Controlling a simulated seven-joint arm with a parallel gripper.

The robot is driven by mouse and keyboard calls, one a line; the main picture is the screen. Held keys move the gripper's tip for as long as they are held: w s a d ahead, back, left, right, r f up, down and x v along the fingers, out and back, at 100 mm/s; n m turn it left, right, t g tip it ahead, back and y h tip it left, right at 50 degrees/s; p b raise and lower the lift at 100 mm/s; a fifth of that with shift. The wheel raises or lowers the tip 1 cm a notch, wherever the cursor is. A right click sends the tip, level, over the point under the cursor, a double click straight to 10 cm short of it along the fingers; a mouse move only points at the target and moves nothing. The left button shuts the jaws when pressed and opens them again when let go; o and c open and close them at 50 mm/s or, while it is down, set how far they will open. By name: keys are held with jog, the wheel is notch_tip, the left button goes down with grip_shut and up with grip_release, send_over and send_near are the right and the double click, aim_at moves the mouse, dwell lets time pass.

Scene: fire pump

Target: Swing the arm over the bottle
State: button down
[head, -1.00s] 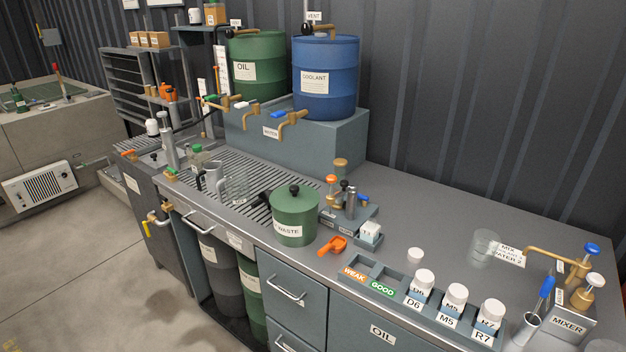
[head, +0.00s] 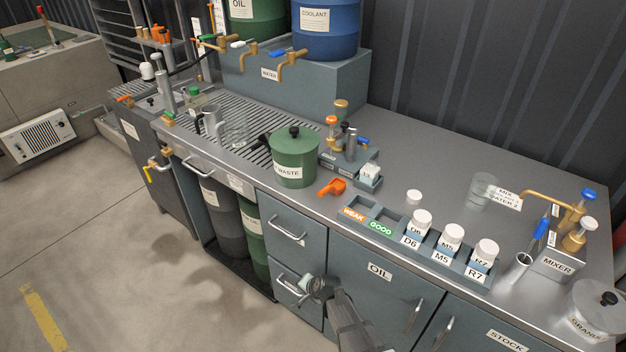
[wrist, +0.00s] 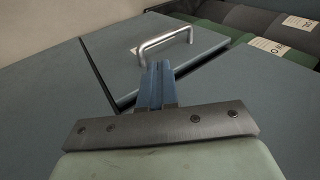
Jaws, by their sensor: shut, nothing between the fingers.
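My gripper (head: 308,288) is in front of the cabinet drawers, below the worktop. In the wrist view its blue-grey fingers (wrist: 156,84) are together and empty, pointing toward a drawer handle (wrist: 165,40). White-capped bottles D6 (head: 419,224), M5 (head: 450,239) and R7 (head: 484,254) stand in a labelled rack. A clear bottle with a green cap (head: 194,97) stands at the far left of the worktop. A brass swing spout (head: 545,198) reaches left from the mixer (head: 556,262). I cannot tell which bottle or arm the task names.
A green waste pot (head: 294,160) and an orange scoop (head: 332,187) stand left of the rack. A clear beaker (head: 481,189) is near the spout. Drawer handles (head: 288,229) stick out near my gripper. The worktop behind the rack is mostly clear.

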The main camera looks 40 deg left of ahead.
jog(key=s+a+r+n, duration=0.3)
jog(key=a+r, duration=0.6)
jog(key=a, duration=0.1)
jog(key=s+a+r+n+t+y, duration=0.1)
jog(key=s+a+r+n, duration=0.25)
jog(key=a+r, duration=0.6)
jog(key=s+a+r+n, duration=0.25)
jog(key=a+r, duration=0.45)
jog(key=a, duration=0.4)
jog(key=w+d+r+n+t+h, duration=0.1)
jog(key=w+r+n+t+h, duration=0.2)
jog(key=r, duration=0.4)
jog(key=w+d+r+n+t+h, duration=0.1)
jog(key=w+r+n+t+h, duration=0.2)
jog(key=r, duration=0.5)
jog(key=w+d+r+m+t+h, duration=0.1)
jog(key=w+d+r+t+h, duration=0.2)
jog(key=r, duration=0.5)
jog(key=w+d+r+m+t+h, duration=0.2)
jog(key=w+d+r+t+h, duration=0.2)
jog(key=d+r+h, duration=0.3)
jog(key=shift+w+d+r+h, duration=0.3)
jog(key=shift+w+d+r, duration=0.4)
jog(key=shift+d, duration=0.5)
